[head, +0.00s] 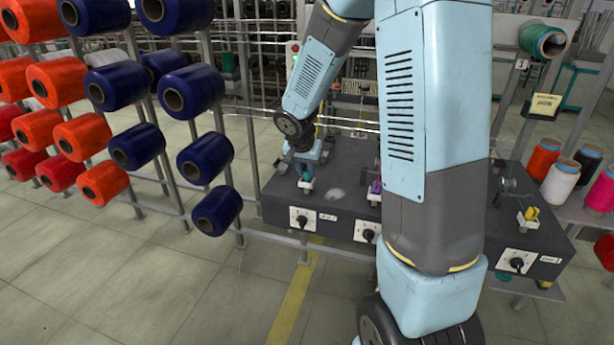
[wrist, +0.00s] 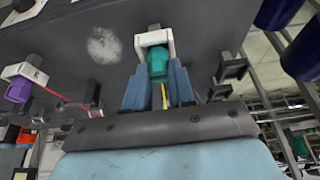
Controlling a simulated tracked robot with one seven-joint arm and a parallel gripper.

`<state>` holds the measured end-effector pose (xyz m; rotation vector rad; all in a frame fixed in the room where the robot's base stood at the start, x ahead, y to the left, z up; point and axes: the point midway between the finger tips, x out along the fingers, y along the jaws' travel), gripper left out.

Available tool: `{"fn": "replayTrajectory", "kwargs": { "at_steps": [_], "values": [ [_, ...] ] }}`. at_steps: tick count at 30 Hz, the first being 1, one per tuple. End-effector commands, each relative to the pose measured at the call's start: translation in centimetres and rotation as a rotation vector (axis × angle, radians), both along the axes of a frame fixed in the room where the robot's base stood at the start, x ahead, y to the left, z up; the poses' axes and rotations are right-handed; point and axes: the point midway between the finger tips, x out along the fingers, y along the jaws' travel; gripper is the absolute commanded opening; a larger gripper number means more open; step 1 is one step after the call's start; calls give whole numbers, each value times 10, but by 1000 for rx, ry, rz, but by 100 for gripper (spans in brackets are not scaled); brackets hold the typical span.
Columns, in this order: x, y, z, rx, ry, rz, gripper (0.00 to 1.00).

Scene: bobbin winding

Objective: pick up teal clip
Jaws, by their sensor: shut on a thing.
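The teal clip (wrist: 157,64) shows in the wrist view between my two blue fingers, just inside a white U-shaped bracket (wrist: 154,39) on the dark machine face. My gripper (wrist: 158,90) is shut on the clip. In the head view my gripper (head: 305,170) points down at the left end of the dark machine, and the teal clip (head: 306,176) is a small spot below it. Whether the clip still touches the bracket cannot be told.
A purple clip (wrist: 19,90) sits at another white bracket to the left in the wrist view. The dark machine (head: 345,200) carries white dial plates. Racks of blue spools (head: 192,90) and red spools (head: 55,82) stand left. A yellow clip (head: 531,212) is at the right.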

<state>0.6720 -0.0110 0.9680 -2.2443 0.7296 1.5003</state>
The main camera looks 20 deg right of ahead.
Motion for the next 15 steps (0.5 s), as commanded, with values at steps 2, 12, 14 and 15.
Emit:
{"fn": "replayTrajectory", "kwargs": {
  "at_steps": [2,12,14,15],
  "values": [
    [0,0,0,0,0,0,0],
    [0,0,35,0,-4,-1,0],
    [-8,0,42,0,-4,0,0],
    [-13,0,47,-1,-5,0,0]
  ]
}}
